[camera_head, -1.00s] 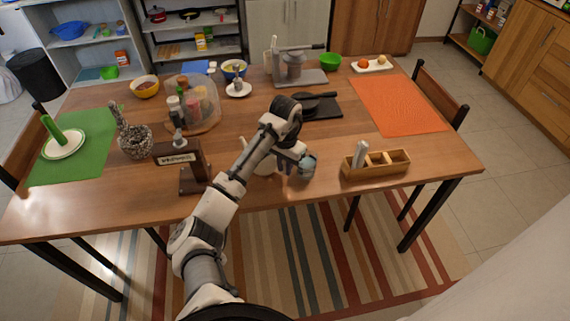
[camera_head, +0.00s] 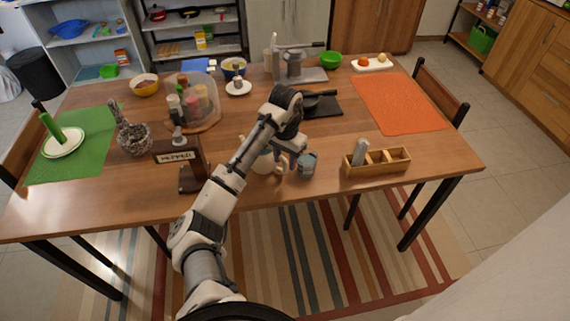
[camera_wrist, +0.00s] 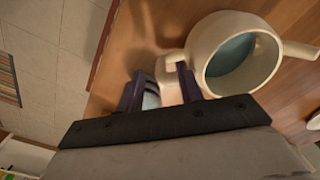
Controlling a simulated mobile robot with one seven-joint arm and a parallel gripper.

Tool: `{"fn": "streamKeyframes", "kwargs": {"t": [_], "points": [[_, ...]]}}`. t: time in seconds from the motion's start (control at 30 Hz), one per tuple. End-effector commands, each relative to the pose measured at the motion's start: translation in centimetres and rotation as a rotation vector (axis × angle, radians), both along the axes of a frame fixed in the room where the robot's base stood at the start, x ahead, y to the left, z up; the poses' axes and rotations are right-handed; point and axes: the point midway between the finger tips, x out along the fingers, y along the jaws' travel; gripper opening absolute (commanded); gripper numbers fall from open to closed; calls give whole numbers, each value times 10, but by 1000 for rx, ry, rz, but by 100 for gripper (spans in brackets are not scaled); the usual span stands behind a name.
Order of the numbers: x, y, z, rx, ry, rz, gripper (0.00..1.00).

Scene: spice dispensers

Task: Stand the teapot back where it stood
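The cream teapot (camera_head: 263,164) is on the table near its front edge, partly hidden behind my arm in the head view. In the wrist view the teapot (camera_wrist: 215,45) shows its round open top and a blue-grey inside, with one projection pointing right and another on the left by my fingers. My gripper (camera_wrist: 158,88) has its two dark purple fingers apart, the right one close against or beside the left projection. Contact cannot be told. In the head view my gripper (camera_head: 291,151) is just right of the teapot.
A blue-grey cup (camera_head: 307,163) stands close to the right of my gripper. A wooden box (camera_head: 377,168) is farther right, and a dark labelled stand (camera_head: 190,170) is left. A black board (camera_head: 322,107) lies behind. The table between cup and box is clear.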

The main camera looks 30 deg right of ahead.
Motion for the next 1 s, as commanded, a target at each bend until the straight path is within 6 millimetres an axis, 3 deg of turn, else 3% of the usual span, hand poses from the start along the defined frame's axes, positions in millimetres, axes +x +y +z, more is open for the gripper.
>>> {"fn": "streamKeyframes", "kwargs": {"t": [0.2, 0.4, 0.6, 0.87, 1.0], "points": [[2, 1, 53, 1, -8, 0, 37], [1, 0, 83, 1, -5, -1, 37], [0, 0, 96, 1, -2, 0, 37], [0, 0, 98, -3, -2, 1, 37], [15, -7, 116, -139, -74, 29, 37]]}}
